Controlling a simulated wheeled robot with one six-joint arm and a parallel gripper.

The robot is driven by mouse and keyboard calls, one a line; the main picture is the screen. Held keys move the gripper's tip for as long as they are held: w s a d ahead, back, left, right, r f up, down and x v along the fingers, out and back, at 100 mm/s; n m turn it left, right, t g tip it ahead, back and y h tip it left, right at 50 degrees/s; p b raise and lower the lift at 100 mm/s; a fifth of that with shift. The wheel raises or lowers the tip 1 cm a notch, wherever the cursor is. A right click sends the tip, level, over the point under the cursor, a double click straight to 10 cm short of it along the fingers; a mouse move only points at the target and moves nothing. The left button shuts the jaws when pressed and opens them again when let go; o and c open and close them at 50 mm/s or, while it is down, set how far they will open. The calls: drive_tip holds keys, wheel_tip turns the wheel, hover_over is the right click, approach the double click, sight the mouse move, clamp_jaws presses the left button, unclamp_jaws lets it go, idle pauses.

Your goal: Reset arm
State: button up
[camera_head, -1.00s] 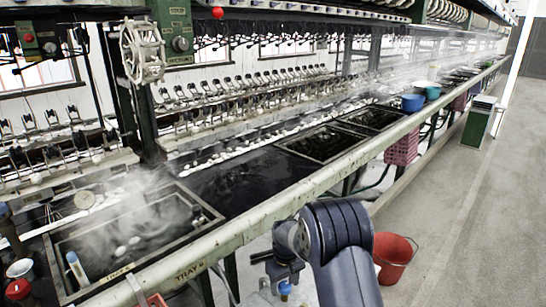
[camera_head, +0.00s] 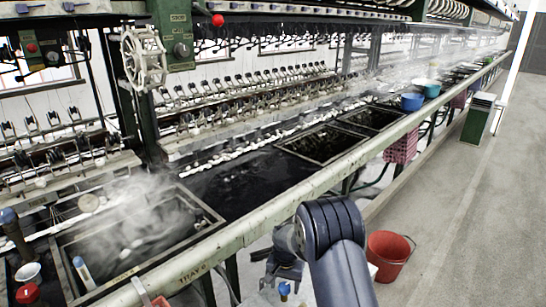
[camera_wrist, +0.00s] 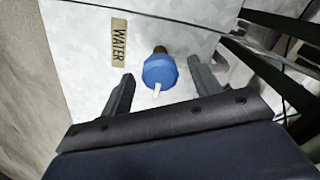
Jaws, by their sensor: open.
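My gripper (camera_head: 285,268) hangs at the end of my dark arm in front of the basin bench, low in the head view. In the wrist view, its two dark fingers (camera_wrist: 160,68) are spread apart. A blue rounded object (camera_wrist: 161,73) with a brown neck and a small white tip shows in the gap between them. I see space on both sides of it, and cannot tell how far beyond the fingertips it is. It is over a pale surface (camera_wrist: 85,50) with a tan "WATER" label (camera_wrist: 119,43).
The bench's long pale rail (camera_head: 240,235) runs behind my arm. A steaming basin (camera_head: 208,212) is at left, with a white cup (camera_head: 28,273) nearby. A red bucket (camera_head: 388,257) stands on the floor to the right of my arm. The grey floor aisle (camera_head: 470,220) is open.

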drive_tip(key=shift+r, duration=1.05)
